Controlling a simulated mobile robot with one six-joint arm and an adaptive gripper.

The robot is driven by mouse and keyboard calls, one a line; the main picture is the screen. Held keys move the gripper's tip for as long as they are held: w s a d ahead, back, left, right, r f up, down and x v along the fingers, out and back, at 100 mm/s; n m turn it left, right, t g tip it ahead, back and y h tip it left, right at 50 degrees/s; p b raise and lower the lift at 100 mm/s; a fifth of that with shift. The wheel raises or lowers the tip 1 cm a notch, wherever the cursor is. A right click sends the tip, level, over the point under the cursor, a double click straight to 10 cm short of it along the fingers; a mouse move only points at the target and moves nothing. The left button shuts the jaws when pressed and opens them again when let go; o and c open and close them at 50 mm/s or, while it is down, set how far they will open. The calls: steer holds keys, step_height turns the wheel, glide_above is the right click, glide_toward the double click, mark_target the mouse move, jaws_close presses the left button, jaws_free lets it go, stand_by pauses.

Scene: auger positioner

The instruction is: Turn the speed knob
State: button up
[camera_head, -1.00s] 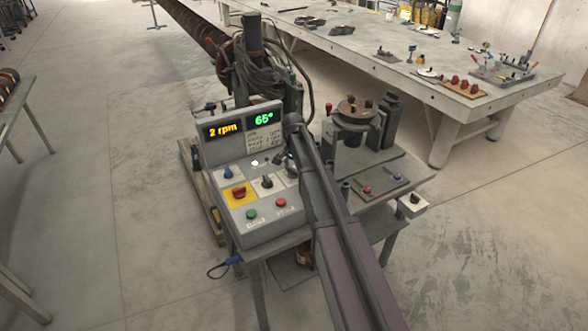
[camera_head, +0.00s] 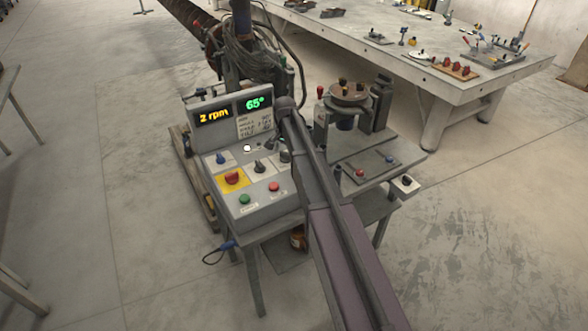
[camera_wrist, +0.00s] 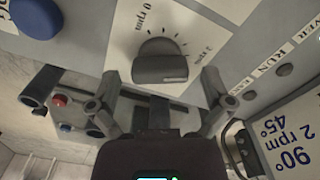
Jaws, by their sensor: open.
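The dark grey speed knob (camera_wrist: 160,67) sits on a white plate (camera_wrist: 205,14) with a tick scale and rpm markings, in the upper middle of the wrist view. My gripper (camera_wrist: 160,86) is open, with one finger left and one finger right of the knob in the picture. Gaps show on both sides; I cannot tell the height left between fingertips and panel. In the head view my gripper is small and mostly behind my arm, over the right part of the grey control panel (camera_head: 240,213). The knob cannot be made out surely there. The orange display (camera_head: 214,116) reads 2 rpm.
The panel also bears a green display (camera_head: 255,103) reading 65°, a red knob on yellow (camera_head: 232,178), and green (camera_head: 244,199) and red (camera_head: 274,187) buttons. A blue knob (camera_wrist: 38,15) is near my gripper. A large worktable (camera_head: 440,62) stands behind right.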

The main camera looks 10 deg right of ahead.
mark_target(285, 153)
steer(key=shift+n, duration=0.4)
steer(key=n, duration=0.4)
steer(key=shift+n, duration=0.3)
steer(key=n, duration=0.5)
steer(key=shift+a+n, duration=0.1)
steer(key=shift+n, duration=0.2)
steer(key=n, duration=1)
steer(key=shift+a+n, duration=0.1)
steer(key=shift+n, duration=0.2)
step_height(285, 153, up, 14)
steer(key=p, duration=1.4)
steer(key=s+f+m+b, duration=0.3)
steer(key=s+m, duration=0.1)
steer(key=s, duration=0.6)
steer(key=s+f+m+b, duration=0.3)
steer(key=s+m, duration=0.1)
steer(key=s, duration=0.5)
steer(key=s+f+m+b, duration=0.3)
steer(key=s+m, duration=0.1)
steer(key=s, duration=0.6)
steer(key=shift+s+d+m, duration=0.25)
steer(key=shift+s+m, duration=0.05)
